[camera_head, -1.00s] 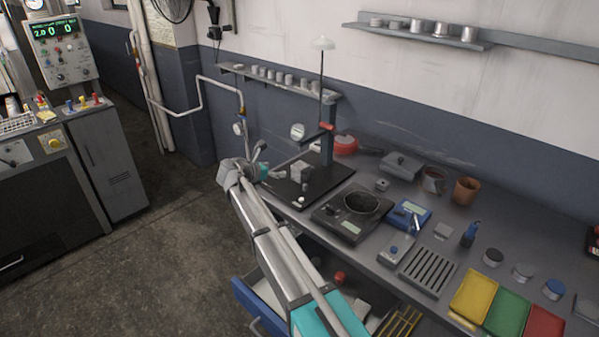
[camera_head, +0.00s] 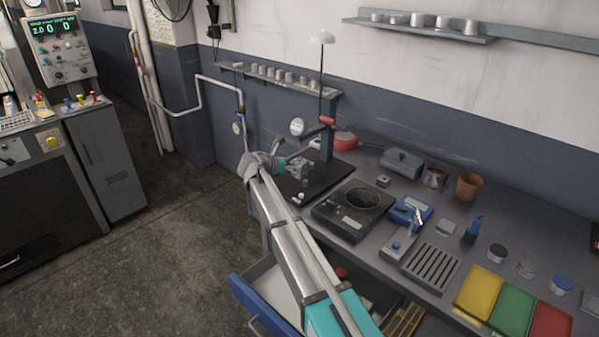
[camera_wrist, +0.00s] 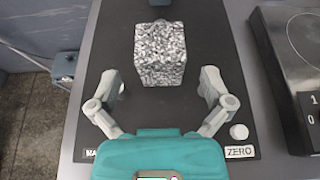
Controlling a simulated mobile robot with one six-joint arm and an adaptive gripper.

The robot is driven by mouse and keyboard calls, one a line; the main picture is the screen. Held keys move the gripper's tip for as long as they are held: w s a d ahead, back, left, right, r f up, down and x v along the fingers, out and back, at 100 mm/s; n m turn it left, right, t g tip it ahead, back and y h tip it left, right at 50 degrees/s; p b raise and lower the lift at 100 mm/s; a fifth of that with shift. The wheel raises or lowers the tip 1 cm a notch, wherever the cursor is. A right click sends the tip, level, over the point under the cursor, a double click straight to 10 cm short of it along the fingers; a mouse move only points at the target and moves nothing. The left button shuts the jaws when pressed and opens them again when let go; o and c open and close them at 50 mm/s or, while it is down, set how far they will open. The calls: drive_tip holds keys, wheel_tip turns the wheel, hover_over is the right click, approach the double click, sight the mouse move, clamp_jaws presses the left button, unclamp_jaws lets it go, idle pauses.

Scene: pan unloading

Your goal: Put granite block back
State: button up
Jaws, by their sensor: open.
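The granite block (camera_wrist: 160,54) is a speckled grey-and-white cube. Nothing is between the fingers that I can see as gripped. In the head view my gripper (camera_head: 290,168) is at the left edge of the plate, partly hiding it.
A scale with a round pan (camera_head: 352,208) stands right of the plate. A blue meter (camera_head: 411,210), a slotted rack (camera_head: 430,265) and coloured trays (camera_head: 480,292) lie farther right. The stand's post (camera_head: 327,140) rises behind the block. A blue drawer (camera_head: 256,305) hangs open below.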

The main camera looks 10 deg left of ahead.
sight(300, 161)
drive_tip(key=shift+w+d, duration=0.1)
idle(0.3)
drive_tip(key=shift+b+x, duration=0.9)
drive_tip(key=shift+x, duration=1.6)
drive_tip(key=shift+r, duration=0.1)
drive_tip(key=c, duration=1.2)
drive_tip(key=shift+w+r, duration=0.1)
wheel_tip(300, 161, up, 3)
drive_tip(key=p, duration=0.3)
drive_tip(key=s+a, duration=0.3)
drive_tip(key=s, duration=0.1)
drive_tip(key=s+a, duration=0.4)
drive_tip(key=s, duration=0.1)
drive_tip(key=s+a, duration=0.4)
drive_tip(key=s, duration=0.1)
drive_tip(key=shift+s+r+p, duration=0.15)
drive_tip(key=shift+p, duration=0.15)
